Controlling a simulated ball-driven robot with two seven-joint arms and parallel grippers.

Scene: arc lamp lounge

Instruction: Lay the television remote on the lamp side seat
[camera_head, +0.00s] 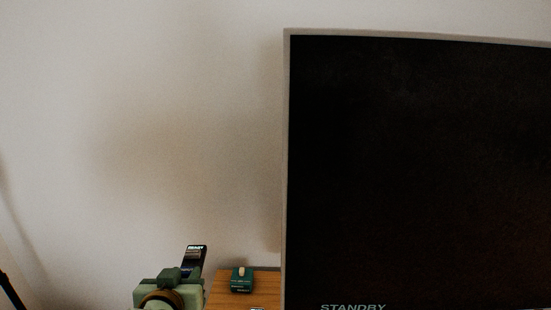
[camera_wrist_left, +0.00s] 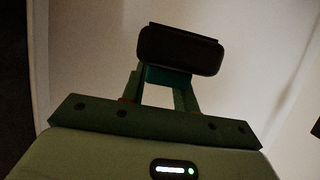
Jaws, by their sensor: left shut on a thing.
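My left gripper (camera_head: 180,279) is at the bottom of the head view, left of the television. It is shut on a slim dark remote (camera_head: 194,259), which sticks up from the jaws with pale lettering at its top end. In the left wrist view the dark remote (camera_wrist_left: 180,50) lies across the fingertips of my left gripper (camera_wrist_left: 163,78). A pale wall is behind it. The lamp side seat is not in view. My right gripper is not in view.
A large dark television (camera_head: 420,170) with a pale frame and the word STANDBY fills the right. A wooden surface (camera_head: 225,290) at the bottom bears a small teal box (camera_head: 242,283). The wall (camera_head: 140,120) is bare. A thin dark pole (camera_head: 12,290) shows at lower left.

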